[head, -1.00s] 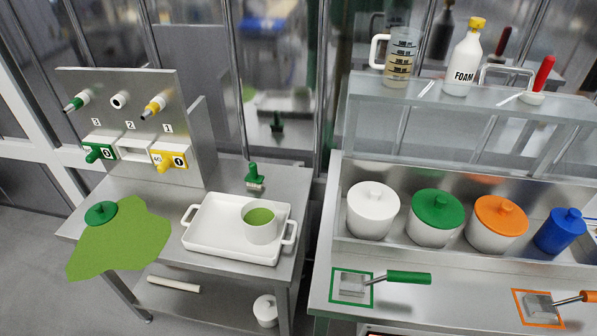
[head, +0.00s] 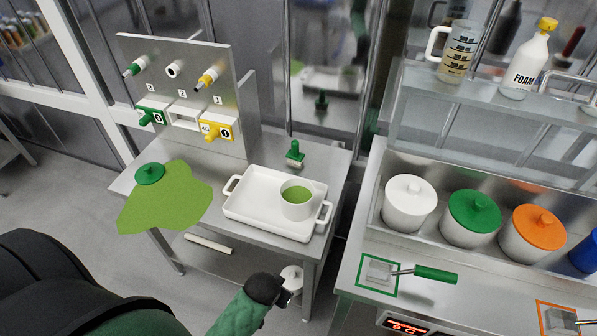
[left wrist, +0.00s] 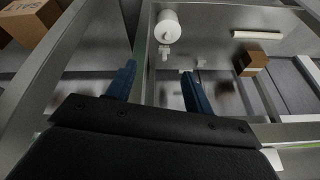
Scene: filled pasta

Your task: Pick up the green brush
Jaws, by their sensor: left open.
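The green brush (head: 294,155) stands upright at the back of the steel side table (head: 125,178), behind the white tray and close to the glass wall. The brush is not recognisable in that view. My right gripper is not in view.
The white tray (head: 238,208) holds a white pot (head: 296,210) with green contents. A green spill (head: 175,205) and green lid (head: 149,174) lie left of it. A valve panel (head: 190,65) rises behind. A counter with lidded pots (head: 408,212) stands right.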

